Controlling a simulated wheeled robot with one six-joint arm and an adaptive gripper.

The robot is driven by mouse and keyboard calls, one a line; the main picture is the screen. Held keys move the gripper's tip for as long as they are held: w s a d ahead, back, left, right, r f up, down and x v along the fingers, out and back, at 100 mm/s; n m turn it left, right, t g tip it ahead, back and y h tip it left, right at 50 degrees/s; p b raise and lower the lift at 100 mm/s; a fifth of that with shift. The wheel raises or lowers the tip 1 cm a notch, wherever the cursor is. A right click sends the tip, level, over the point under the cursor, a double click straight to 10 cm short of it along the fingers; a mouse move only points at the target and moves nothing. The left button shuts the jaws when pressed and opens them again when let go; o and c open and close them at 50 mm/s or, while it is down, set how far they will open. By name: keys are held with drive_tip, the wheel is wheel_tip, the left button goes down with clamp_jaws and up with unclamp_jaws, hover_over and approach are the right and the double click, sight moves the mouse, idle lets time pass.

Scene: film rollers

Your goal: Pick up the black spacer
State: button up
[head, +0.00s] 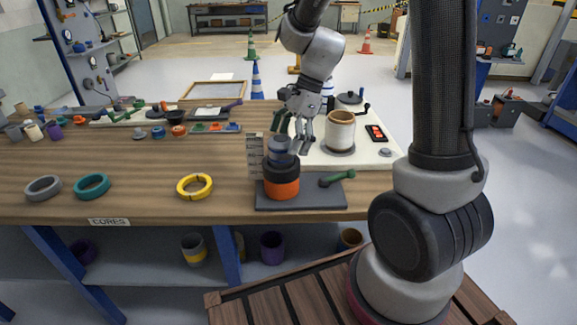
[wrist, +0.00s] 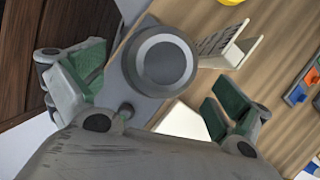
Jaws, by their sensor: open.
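A stack stands on a dark grey plate (head: 325,198) near the front of the bench. It has an orange body (head: 282,188), a black ring (head: 281,169), which looks like the black spacer, and a blue-grey round piece (head: 281,146) on top. In the wrist view, the stack's round grey top (wrist: 165,60) shows from above, between and slightly beyond the fingers. My gripper (head: 293,132) is open and empty above and just behind the stack. Its green finger pads stand either side in the wrist view (wrist: 157,92). The spacer's far side is hidden.
A white upright card holder (head: 254,158) stands close left. A cream roller (head: 341,130) is behind right. Yellow (head: 194,186), teal (head: 92,186) and grey (head: 43,188) rings lie left, with bare wood between.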

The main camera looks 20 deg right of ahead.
drive_tip(key=x, duration=0.2)
drive_tip(key=d+x, duration=0.1)
drive_tip(key=x, duration=0.2)
drive_tip(key=shift+f, duration=0.2)
drive_tip(key=shift+a+f, duration=0.25)
drive_tip(key=shift+f, duration=0.2)
drive_tip(key=c, duration=1)
